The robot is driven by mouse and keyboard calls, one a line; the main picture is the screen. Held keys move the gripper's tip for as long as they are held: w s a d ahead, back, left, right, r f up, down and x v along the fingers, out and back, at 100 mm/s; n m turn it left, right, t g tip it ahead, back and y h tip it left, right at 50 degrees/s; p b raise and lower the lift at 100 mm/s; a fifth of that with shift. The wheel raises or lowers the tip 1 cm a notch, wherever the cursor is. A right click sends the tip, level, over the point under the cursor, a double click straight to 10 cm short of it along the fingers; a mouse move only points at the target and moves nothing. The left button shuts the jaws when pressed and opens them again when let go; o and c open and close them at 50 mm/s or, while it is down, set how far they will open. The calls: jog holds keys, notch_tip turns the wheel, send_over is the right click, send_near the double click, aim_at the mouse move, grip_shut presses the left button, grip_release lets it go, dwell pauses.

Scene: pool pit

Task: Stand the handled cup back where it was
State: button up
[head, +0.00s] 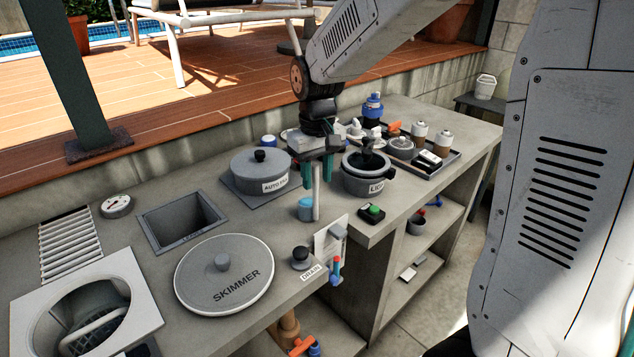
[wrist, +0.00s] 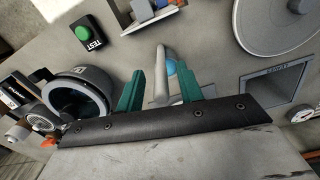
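The handled cup seems to be the small light-blue cup (head: 305,208) with a tall grey upright handle (head: 317,195). It looks upright on the counter, between the round skimmer lid and the dark pot. My gripper (head: 319,168) is over it, teal fingers pointing down on either side of the handle's upper end. In the wrist view the handle (wrist: 160,75) lies between the fingers, with gaps visible on both sides, and a bit of the blue cup (wrist: 172,68) shows behind it. My gripper looks open. The cup's base is partly hard to make out.
The skimmer lid (head: 224,274), a square opening (head: 181,221) and a black drain knob (head: 300,257) are nearby. A lidded pot (head: 260,170) and a dark open pot (head: 369,183) stand behind. A green-button box (head: 375,211) sits by the edge. A loaded tray (head: 455,158) is farther back.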

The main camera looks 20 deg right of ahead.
notch_tip(320, 180, up, 10)
jog(key=shift+f, duration=0.1)
jog(key=s+d+f+m, duration=0.1)
jog(key=s, duration=1.2)
jog(key=s+d+f+t, duration=0.1)
jog(key=s, duration=1.2)
jog(key=shift+s+f+m, duration=0.25)
jog(key=shift+s+m, duration=0.15)
